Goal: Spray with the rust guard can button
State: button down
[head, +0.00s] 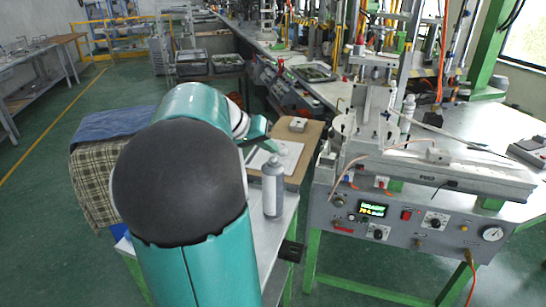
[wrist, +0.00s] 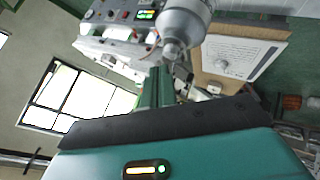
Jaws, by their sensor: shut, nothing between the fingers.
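The rust guard can (head: 271,190) is a grey, upright spray can on the light table to the right of my arm in the head view. It shows upside down at the top of the wrist view (wrist: 184,22), its narrower top end pointing down the picture. My gripper (wrist: 163,72) shows there as narrow green fingers, shut and empty, close to the can's top. Contact with the button cannot be told. In the head view, a teal end part of my arm (head: 257,130) is just above the can, and my arm hides much around it.
The grey machine (head: 390,215) with a lit display and gauge stands right of the can. A brown board (head: 309,138) with a white sheet lies behind the can. A plaid-covered item (head: 92,185) is left of my arm. Green floor is open at far left.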

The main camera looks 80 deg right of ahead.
jog(key=shift+r, duration=2.95)
